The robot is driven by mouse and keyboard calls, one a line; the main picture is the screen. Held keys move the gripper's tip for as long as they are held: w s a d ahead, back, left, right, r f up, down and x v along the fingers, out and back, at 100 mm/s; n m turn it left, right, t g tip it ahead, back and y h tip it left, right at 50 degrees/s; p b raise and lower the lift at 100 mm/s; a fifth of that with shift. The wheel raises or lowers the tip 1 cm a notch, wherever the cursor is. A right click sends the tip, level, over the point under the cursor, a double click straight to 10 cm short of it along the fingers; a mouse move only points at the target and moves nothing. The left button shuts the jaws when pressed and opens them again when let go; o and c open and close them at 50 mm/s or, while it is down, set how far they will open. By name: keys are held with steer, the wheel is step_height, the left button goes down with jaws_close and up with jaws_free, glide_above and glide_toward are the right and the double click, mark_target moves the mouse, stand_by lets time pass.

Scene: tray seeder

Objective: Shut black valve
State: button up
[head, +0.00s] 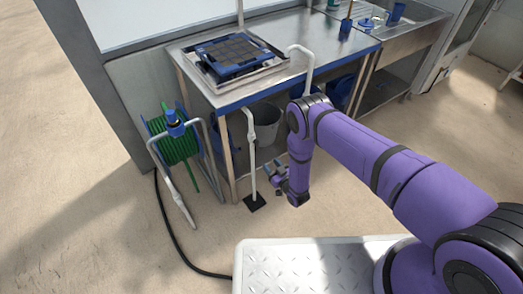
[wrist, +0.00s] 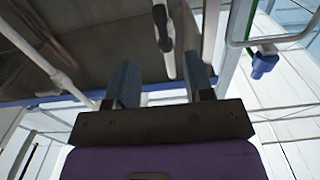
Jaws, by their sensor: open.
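A white standpipe (head: 252,155) rises from a black foot plate in front of the steel bench. In the wrist view a black valve handle (wrist: 161,27) sits on a white pipe end (wrist: 168,52), just beyond and between my fingertips. My gripper (head: 275,172) is low beside the standpipe, to its right in the head view. In the wrist view my gripper (wrist: 159,62) has its two fingers spread, with nothing held between them. I cannot make out the black handle clearly in the head view, nor whether a finger touches it.
The steel bench (head: 230,95) carries a tray seeder (head: 235,54). A green hose reel (head: 178,140) with a blue fitting stands left. A grey bucket (head: 267,122) stands under the bench. A black hose (head: 172,235) crosses the floor. Floor in front of the reel is mostly clear.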

mark_target(258, 150)
steer(key=x, duration=1)
steer(key=shift+f, duration=0.25)
jaws_close()
